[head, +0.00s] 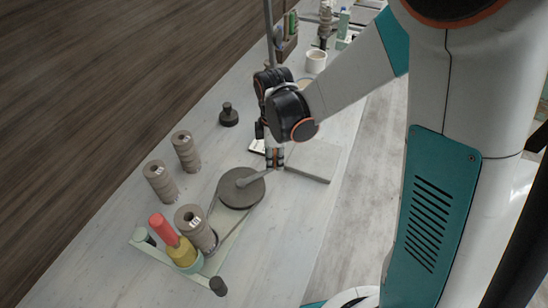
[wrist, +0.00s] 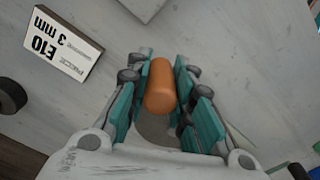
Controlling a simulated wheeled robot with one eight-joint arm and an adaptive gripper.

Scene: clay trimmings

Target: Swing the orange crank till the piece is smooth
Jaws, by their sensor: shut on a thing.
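The orange crank handle (wrist: 170,88) stands between the teal pads of my gripper (wrist: 165,95), which is shut on it. In the head view my gripper (head: 274,160) is at the outer end of the crank arm (head: 258,178), right of the dark grey crank wheel (head: 238,193). A ribbed grey clay piece (head: 194,226) with a label on top stands upright on the pale base plate (head: 228,246). A belt seems to run from the wheel to its foot.
Two more ribbed clay pieces (head: 160,182) (head: 186,152) and a dark knobbed weight (head: 229,115) stand to the left. A card reading "E10 3 mm" (wrist: 62,45) is close to my gripper. A flat grey slab (head: 313,160) lies right; a white cup (head: 316,61) stands behind.

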